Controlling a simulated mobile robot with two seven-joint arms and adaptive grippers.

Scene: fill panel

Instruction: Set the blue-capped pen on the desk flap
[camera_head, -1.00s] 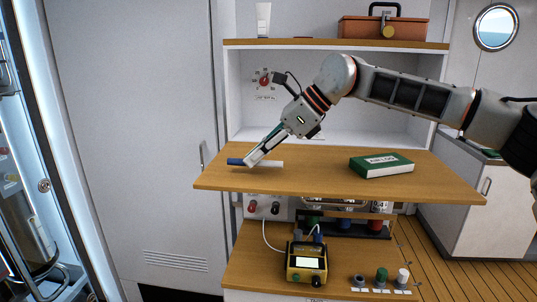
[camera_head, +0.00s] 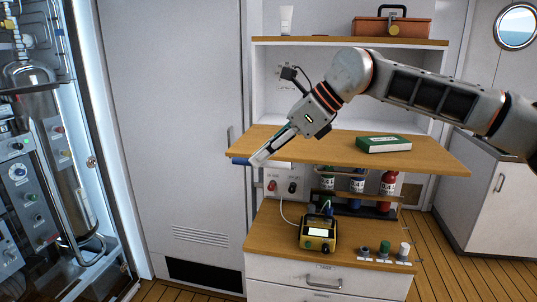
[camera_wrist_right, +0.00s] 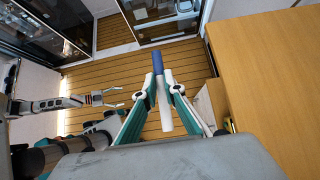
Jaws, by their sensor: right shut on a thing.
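The pen has a blue cap (camera_head: 241,161) and a white body (camera_head: 281,165). My right gripper (camera_head: 257,160) is shut on it and holds it roughly level. In the head view the pen overlaps the front left edge of the wooden desk flap (camera_head: 310,146). In the right wrist view the pen (camera_wrist_right: 165,112) is between the fingertips (camera_wrist_right: 163,84), over the floor and apart from the flap (camera_wrist_right: 268,80), which lies to the right. My left gripper (camera_wrist_right: 116,98) shows in the wrist view at the left, fingers apart and empty.
A green-and-white box (camera_head: 383,144) lies on the flap's right part; its left and middle are clear. Below are bottles (camera_head: 357,182), a yellow meter (camera_head: 318,232) and small knobs (camera_head: 384,249) on a lower counter. A toolbox (camera_head: 391,25) stands on the upper shelf.

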